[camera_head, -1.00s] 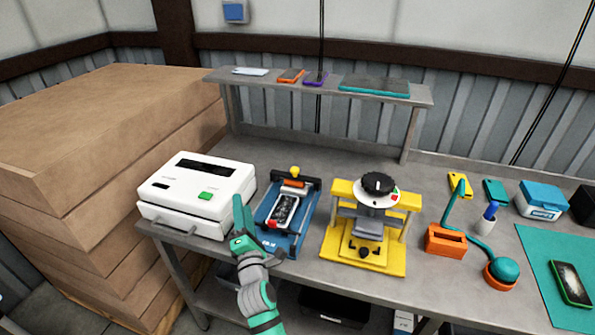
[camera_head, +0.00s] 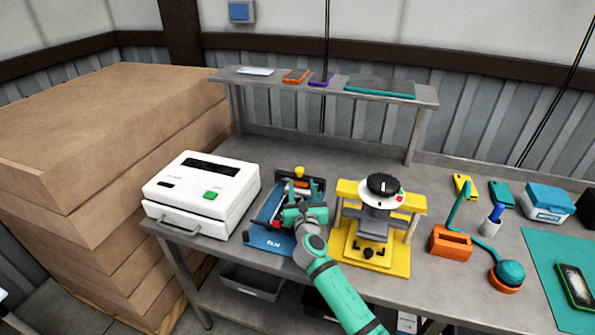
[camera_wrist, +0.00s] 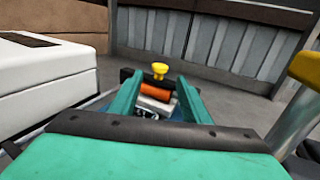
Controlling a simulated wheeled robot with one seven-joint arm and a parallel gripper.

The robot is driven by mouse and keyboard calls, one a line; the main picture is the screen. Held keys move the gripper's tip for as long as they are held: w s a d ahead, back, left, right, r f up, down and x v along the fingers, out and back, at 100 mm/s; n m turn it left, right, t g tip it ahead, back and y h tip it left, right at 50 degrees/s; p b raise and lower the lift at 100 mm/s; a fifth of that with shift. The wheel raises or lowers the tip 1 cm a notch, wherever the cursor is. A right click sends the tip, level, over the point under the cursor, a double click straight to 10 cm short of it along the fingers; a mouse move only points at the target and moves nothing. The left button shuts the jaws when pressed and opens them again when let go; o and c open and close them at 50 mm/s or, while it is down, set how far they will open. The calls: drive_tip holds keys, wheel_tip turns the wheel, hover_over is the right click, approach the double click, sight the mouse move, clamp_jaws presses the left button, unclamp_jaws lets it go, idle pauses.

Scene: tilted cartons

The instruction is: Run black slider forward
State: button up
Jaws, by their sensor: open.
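The blue film device (camera_head: 262,238) lies on the bench between the white machine and the yellow press. A black slider bar (camera_head: 285,178) with a yellow knob (camera_head: 300,171) crosses its far end, with an orange roller just in front. In the wrist view the yellow knob (camera_wrist: 160,70), orange roller (camera_wrist: 157,91) and part of the black bar (camera_wrist: 126,74) show between and beyond my fingers. My gripper (camera_head: 304,206) is open and low over the device, its fingers pointing at the knob end, with nothing visibly held. It hides the device's middle and most of the phone there.
The white machine (camera_head: 203,190) stands close on the left. The yellow press (camera_head: 375,220) with a black dial stands close on the right. A raised shelf (camera_head: 320,84) holds several flat items behind. Cartons are stacked at far left.

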sight(300, 173)
drive_tip(key=w, duration=0.9)
drive_tip(key=shift+w+a, duration=0.25)
drive_tip(key=shift+a, duration=0.15)
clamp_jaws()
